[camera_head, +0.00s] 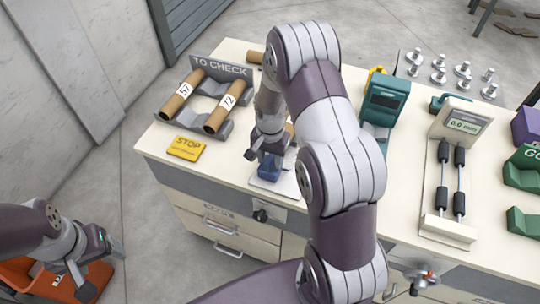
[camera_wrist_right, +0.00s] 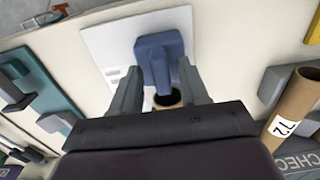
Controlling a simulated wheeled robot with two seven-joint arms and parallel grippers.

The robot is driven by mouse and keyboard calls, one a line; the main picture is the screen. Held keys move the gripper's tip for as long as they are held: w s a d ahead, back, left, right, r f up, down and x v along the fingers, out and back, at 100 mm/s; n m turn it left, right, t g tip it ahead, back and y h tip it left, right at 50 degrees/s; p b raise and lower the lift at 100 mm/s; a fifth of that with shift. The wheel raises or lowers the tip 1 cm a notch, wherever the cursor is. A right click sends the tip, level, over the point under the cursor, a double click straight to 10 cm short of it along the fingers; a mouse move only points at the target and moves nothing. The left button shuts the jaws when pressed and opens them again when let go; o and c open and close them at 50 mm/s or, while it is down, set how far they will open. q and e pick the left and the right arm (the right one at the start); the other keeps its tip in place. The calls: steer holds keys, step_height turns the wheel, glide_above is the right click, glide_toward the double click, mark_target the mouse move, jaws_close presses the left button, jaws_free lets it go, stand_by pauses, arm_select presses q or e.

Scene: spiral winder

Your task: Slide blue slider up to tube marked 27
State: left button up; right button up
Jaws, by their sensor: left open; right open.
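The blue slider (camera_head: 268,168) stands on a white plate (camera_head: 285,184) near the bench's front edge. In the right wrist view the slider (camera_wrist_right: 160,55) lies between and just beyond the fingertips of my right gripper (camera_wrist_right: 160,88). The gripper is open, one finger on each side; contact is not clear. A brown tube end (camera_wrist_right: 167,99) shows between the fingers, close to the slider. Its label is hidden, so I cannot read 27. My right gripper (camera_head: 265,147) partly covers this spot in the head view. My left gripper (camera_head: 91,274) is open and empty, low at the left, away from the bench.
A grey "TO CHECK" rack (camera_head: 221,69) holds tubes marked 57 (camera_head: 182,95) and 72 (camera_head: 220,113). A yellow stop sign (camera_head: 186,148) lies in front. A teal device (camera_head: 385,98) and a gauge stand (camera_head: 463,124) are to the right. An orange bin (camera_head: 40,277) is below my left arm.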

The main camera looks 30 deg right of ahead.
steer(key=shift+f, duration=0.15)
steer(key=shift+w, duration=0.1)
jaws_close()
steer(key=w+d, duration=0.2)
steer(key=d, duration=0.1)
steer(key=shift+w, duration=0.3)
steer(key=shift+w+d, duration=0.2)
steer(key=shift+d, duration=0.05)
steer(key=shift+a, duration=0.1)
steer(key=shift+c, duration=0.6)
jaws_free()
steer(key=shift+o, duration=0.6)
